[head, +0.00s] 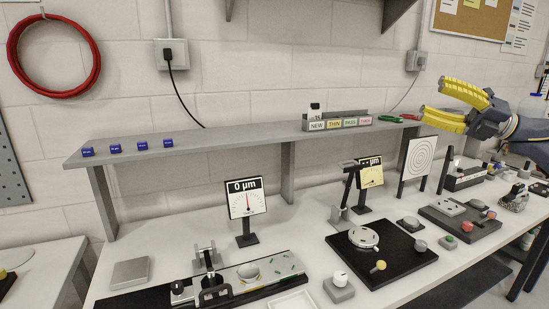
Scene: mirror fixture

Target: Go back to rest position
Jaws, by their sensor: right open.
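My right gripper (434,101) has yellow fingers and is at the upper right of the head view. Its arm comes in from the right edge. The fingers point left and are spread apart, with nothing between them. In the picture it is beside the right end of the grey shelf (230,137), near the wall. I cannot tell its exact height above the shelf. My left gripper is not in view.
The white bench below holds a 0 µm dial sign (245,198), a black plate (382,270), a yellow dial sign (371,173) and a spiral target card (419,157). Blue cubes (142,145) and a labelled bin (338,123) stand on the shelf. A red hose (97,62) hangs on the wall.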

